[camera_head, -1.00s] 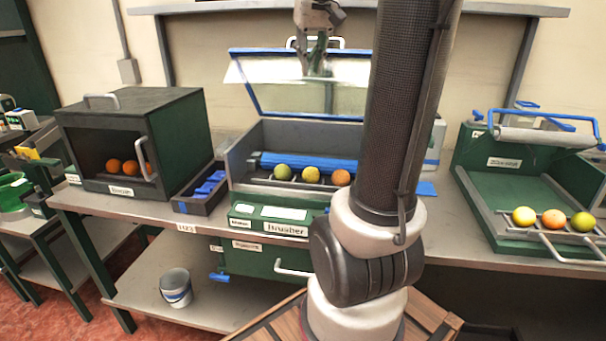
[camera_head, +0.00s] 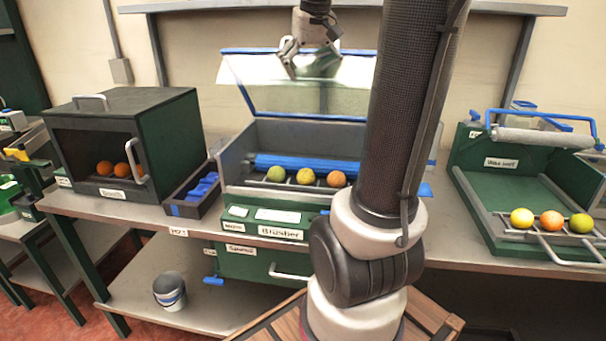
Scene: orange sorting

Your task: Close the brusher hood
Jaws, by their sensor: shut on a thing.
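The brusher (camera_head: 281,233) is a green and grey machine on the bench with an open top. Its hood (camera_head: 345,97), a clear panel with blue edges, stands raised and tilted over the back. My gripper (camera_head: 308,68) is at the hood's upper edge, shut on the hood; the exact contact is hard to make out, and the hood handle is largely hidden behind it. Inside the brusher, a blue roller (camera_head: 300,164) lies behind a row with a green fruit (camera_head: 276,173), a yellowish fruit (camera_head: 306,176) and an orange (camera_head: 336,179). My arm covers the brusher's right side.
A dark box (camera_head: 150,110) with oranges stands to the left, with a small tray (camera_head: 188,205) of blue pieces beside the brusher. A green station (camera_head: 500,185) with fruit on rails stands at the right. A bucket (camera_head: 170,291) sits on the lower shelf.

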